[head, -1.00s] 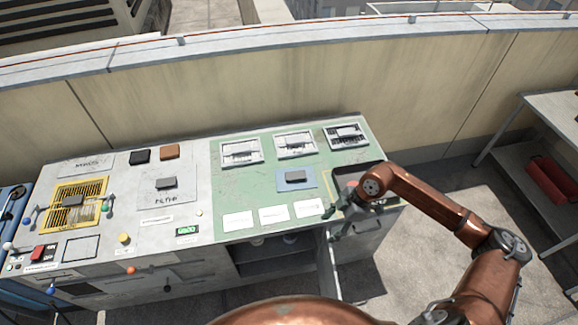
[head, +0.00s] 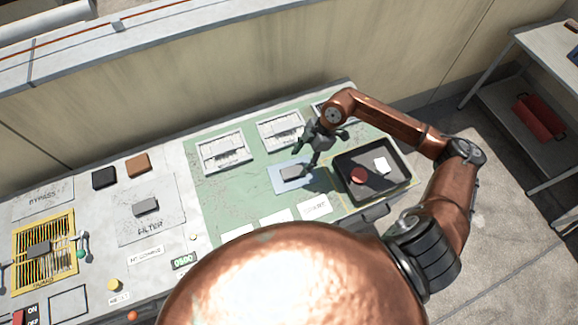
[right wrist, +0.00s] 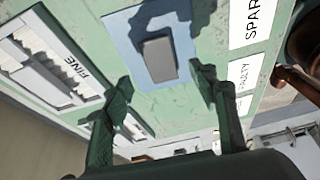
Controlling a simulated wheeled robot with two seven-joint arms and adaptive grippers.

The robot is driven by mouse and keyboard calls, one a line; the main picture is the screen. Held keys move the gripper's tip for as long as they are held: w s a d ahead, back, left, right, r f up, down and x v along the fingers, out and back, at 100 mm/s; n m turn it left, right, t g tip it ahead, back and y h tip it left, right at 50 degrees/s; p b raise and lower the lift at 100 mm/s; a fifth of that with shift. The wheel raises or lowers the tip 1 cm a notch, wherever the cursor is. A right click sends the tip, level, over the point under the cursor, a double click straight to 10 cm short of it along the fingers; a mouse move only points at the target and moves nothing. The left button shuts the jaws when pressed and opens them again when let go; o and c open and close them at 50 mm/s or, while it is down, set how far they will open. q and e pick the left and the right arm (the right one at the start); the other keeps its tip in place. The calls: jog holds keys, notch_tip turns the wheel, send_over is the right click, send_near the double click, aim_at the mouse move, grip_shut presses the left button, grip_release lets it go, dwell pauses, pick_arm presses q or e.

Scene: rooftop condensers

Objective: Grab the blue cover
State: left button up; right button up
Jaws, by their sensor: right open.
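The blue cover (head: 279,183) is a flat blue plate with a grey block handle (head: 291,173), lying on the green part of the bench. In the right wrist view the blue cover (right wrist: 121,30) lies just beyond my fingers, and its grey handle (right wrist: 158,60) sits near the gap between them. My right gripper (head: 322,152) is open and empty, at the upper right of the cover. In the right wrist view the right gripper's (right wrist: 162,82) fingers are spread apart, not closed on the handle. My left gripper is not in view.
A black tray (head: 345,184) with a red round piece (head: 358,175) and a white piece (head: 381,165) stands right of the cover. White louvred frames (head: 222,152) line the back. A yellow grille (head: 17,240) and a grey filter plate (head: 128,222) lie left.

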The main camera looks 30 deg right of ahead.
aim_at(293, 172)
jog(key=x, duration=0.3)
jog(key=b+x, duration=0.1)
jog(key=x, duration=0.2)
jog(key=shift+a+r, duration=0.15)
jog(key=shift+a, duration=0.2)
jog(key=shift+f, duration=0.25)
jog(key=shift+f, duration=0.2)
jog(key=shift+c, duration=0.5)
jog(key=shift+s+f, duration=0.1)
jog(key=shift+f, duration=0.05)
jog(key=c, duration=1.3)
